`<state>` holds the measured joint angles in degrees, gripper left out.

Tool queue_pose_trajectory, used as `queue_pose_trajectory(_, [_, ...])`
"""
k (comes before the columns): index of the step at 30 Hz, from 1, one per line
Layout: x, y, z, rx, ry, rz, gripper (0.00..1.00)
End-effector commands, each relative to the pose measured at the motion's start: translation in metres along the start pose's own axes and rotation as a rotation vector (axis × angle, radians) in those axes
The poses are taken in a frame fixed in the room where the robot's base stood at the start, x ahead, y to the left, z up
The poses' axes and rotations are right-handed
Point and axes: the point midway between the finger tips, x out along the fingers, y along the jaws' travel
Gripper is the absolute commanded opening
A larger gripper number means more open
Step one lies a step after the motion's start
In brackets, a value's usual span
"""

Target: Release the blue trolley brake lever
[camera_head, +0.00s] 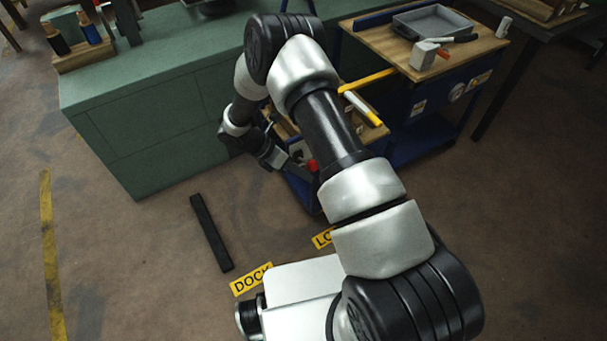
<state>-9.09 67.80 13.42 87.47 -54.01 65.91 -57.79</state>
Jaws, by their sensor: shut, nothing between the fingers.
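My gripper (294,165) is low at the end of my arm, beside the near left lower part of the blue trolley. It is small and partly dark in this view; it is shut with nothing held. A small red part (312,166), which looks like the brake lever's tip, shows just right of the gripper. I cannot tell whether they touch or how the lever is set. The rest of the lever is hidden by my arm and gripper. The low blue frame (303,196) of a trolley shows below it. Much of the trolley is behind my arm.
A green cabinet (140,130) stands left of the gripper. A wooden-topped blue unit (440,98) with a grey tray (430,22) stands at the right.

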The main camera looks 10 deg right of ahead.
Motion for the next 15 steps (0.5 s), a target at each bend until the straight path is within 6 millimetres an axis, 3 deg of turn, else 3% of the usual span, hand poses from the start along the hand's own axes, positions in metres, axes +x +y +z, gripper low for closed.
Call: queue_pose_trajectory(15, [-0.0066, -0.0038, 0.0038, 0.000, 0.000, 0.001, 0.00])
